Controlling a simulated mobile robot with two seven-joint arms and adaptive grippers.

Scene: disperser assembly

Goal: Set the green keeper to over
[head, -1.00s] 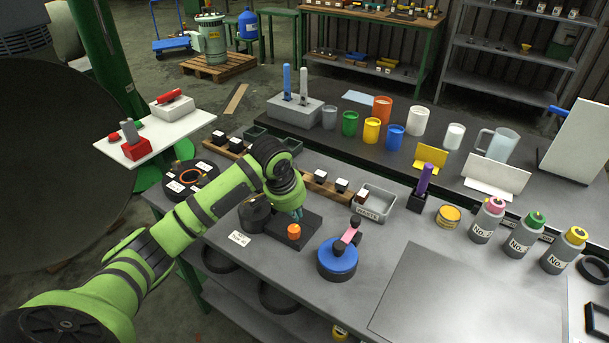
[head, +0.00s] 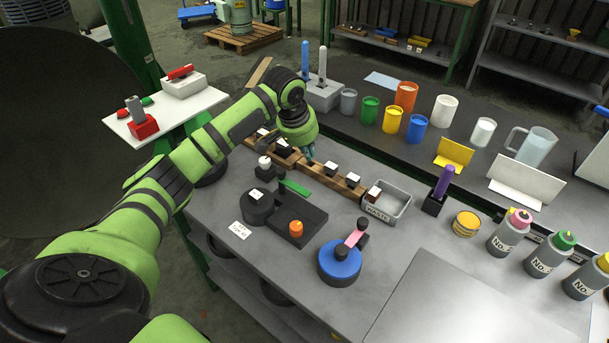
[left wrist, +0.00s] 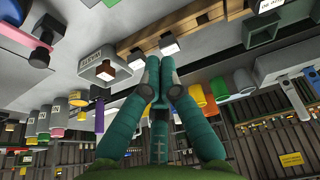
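The green keeper (head: 295,187) is a short flat green bar at the back edge of a black base plate (head: 312,218), beside a black round pot (head: 257,207). It lies pointing right and slightly toward the front, apart from the orange knob (head: 296,228) at the plate's front. My left gripper (head: 309,156) hangs behind and above the keeper, near the wooden rack, apart from the keeper. In the left wrist view its fingers (left wrist: 160,64) come together at the tips with nothing visible between them. The keeper does not show clearly there. My right gripper is out of view.
A wooden rack (head: 326,176) with white-topped blocks runs behind the plate, ending at a grey waste tray (head: 392,205). A blue round device (head: 340,262) with a pink bar stands to the right. Bottles and cups stand farther right and back. The bench front is clear.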

